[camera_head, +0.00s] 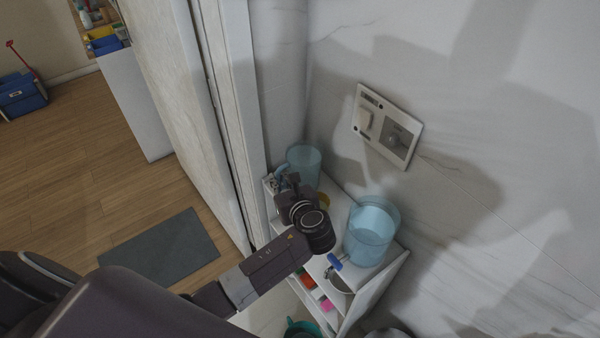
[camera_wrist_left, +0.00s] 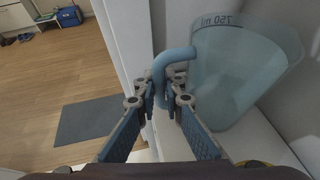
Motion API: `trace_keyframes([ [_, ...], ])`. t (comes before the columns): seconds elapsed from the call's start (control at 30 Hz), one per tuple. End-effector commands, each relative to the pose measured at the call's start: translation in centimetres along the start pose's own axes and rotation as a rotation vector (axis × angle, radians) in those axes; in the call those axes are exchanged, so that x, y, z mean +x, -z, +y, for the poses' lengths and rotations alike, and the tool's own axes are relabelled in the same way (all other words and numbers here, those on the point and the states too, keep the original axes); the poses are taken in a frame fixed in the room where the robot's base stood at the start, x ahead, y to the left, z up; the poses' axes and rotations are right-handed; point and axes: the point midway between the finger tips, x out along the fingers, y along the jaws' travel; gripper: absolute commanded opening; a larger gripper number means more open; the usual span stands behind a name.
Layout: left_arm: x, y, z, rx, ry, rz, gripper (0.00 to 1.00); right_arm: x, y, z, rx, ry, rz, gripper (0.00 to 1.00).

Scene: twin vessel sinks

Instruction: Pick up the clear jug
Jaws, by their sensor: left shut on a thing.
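The clear jug (camera_wrist_left: 235,75) is pale blue, see-through and marked 750 ml; it fills the upper right of the left wrist view. Its curved blue handle (camera_wrist_left: 172,58) comes down between the fingers of my left gripper (camera_wrist_left: 163,92), which is shut on it. In the head view the jug (camera_head: 305,163) is upright at the back left end of the white shelf unit (camera_head: 335,200), just beyond my left gripper (camera_head: 282,178). My wrist hides part of it, and I cannot tell whether its base touches the shelf. My right gripper is out of view.
A larger clear blue container (camera_head: 371,235) stands at the shelf's right end, near a blue-handled item (camera_head: 334,262). The marble wall with a switch panel (camera_head: 387,125) is close behind. A door frame (camera_head: 235,110) is close on the left; open floor lies beyond.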

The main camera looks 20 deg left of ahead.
Motion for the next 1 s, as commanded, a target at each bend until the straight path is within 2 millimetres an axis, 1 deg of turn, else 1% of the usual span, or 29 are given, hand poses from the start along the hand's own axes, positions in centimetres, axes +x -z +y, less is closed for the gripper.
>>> trace_keyframes([
  [0.3,0.0,0.1,0.0,0.000,0.000,0.001,0.00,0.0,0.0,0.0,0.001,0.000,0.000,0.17],
  [0.33,-0.1,-0.3,-0.1,-0.005,0.002,-0.005,0.00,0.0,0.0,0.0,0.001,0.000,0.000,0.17],
  [0.67,-0.1,-0.4,-0.1,-0.004,0.002,-0.005,0.00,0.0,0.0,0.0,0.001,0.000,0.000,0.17],
  [0.87,-0.2,-0.8,-0.1,-0.005,0.002,-0.005,0.00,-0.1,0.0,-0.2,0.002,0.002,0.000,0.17],
  [1.0,-0.5,-1.6,-0.1,-0.007,0.002,-0.006,0.00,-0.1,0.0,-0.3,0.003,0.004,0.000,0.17],
])
